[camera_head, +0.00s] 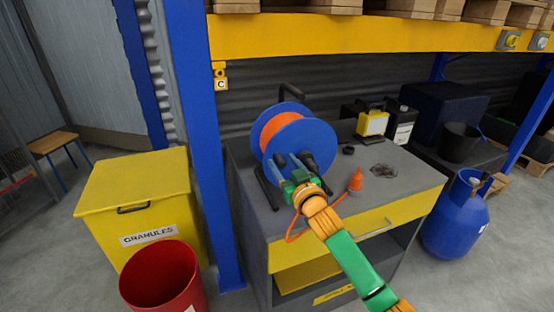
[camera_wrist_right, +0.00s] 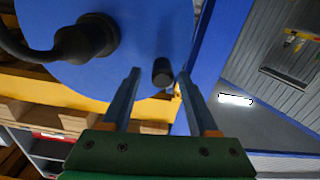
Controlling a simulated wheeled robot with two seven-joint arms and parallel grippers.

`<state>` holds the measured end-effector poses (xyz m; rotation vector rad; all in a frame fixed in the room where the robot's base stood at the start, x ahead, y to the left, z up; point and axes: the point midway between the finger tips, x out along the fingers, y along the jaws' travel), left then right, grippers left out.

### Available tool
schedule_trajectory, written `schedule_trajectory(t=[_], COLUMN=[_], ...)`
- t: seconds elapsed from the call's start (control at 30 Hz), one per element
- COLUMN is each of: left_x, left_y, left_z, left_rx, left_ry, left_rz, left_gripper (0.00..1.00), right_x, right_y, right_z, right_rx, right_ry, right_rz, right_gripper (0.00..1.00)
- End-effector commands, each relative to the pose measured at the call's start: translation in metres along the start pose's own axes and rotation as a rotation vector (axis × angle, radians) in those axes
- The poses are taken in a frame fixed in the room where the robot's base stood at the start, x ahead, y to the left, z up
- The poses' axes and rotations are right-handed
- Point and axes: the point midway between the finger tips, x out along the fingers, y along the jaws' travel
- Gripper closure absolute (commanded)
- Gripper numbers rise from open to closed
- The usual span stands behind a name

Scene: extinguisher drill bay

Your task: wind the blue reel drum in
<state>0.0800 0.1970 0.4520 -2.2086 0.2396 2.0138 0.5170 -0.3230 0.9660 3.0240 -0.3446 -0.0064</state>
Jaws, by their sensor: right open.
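The blue reel drum (camera_head: 312,136), with orange hose (camera_head: 272,128) wound on it, stands in a dark frame on the grey bench. In the right wrist view the drum's blue face (camera_wrist_right: 165,25) fills the upper left. My right gripper (camera_head: 289,161) is in front of the drum face, partly covering it. In the wrist view my right gripper (camera_wrist_right: 160,74) is open, and a small black crank knob (camera_wrist_right: 162,72) shows between its fingertips with a gap on each side. A larger black fitting (camera_wrist_right: 88,40) sits left of it. My left gripper is out of view.
An orange cone-shaped piece (camera_head: 356,181) and a dark coil (camera_head: 384,170) lie on the bench (camera_head: 405,180). A blue post (camera_head: 205,150) stands left. A yellow lamp (camera_head: 372,123) stands behind.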

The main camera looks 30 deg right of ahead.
Motion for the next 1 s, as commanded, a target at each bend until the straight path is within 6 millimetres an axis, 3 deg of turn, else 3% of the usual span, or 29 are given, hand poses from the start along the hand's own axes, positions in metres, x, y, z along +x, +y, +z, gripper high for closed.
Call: schedule_trajectory(t=[0.37, 0.5, 0.57, 0.6, 1.0], left_x=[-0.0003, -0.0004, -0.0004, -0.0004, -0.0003], left_y=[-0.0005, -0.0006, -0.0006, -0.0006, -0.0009], left_z=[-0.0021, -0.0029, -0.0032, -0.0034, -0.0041], left_rx=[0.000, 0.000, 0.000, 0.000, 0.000], left_ry=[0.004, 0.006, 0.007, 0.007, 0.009], left_rz=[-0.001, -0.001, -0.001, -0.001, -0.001], left_gripper=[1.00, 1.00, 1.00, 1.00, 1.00], right_x=[0.0102, 0.0101, 0.0101, 0.0101, 0.0100], right_y=[-0.0004, -0.0005, -0.0006, -0.0006, -0.0008], right_z=[-0.0001, -0.0001, -0.0001, -0.0001, 0.0002], right_rx=[0.002, 0.002, 0.002, 0.003, 0.004], right_ry=[0.000, 0.000, 0.000, 0.000, -0.001], right_rz=[0.000, 0.000, 0.000, 0.000, -0.001], right_gripper=[0.43, 0.80, 0.97, 1.00, 1.00])
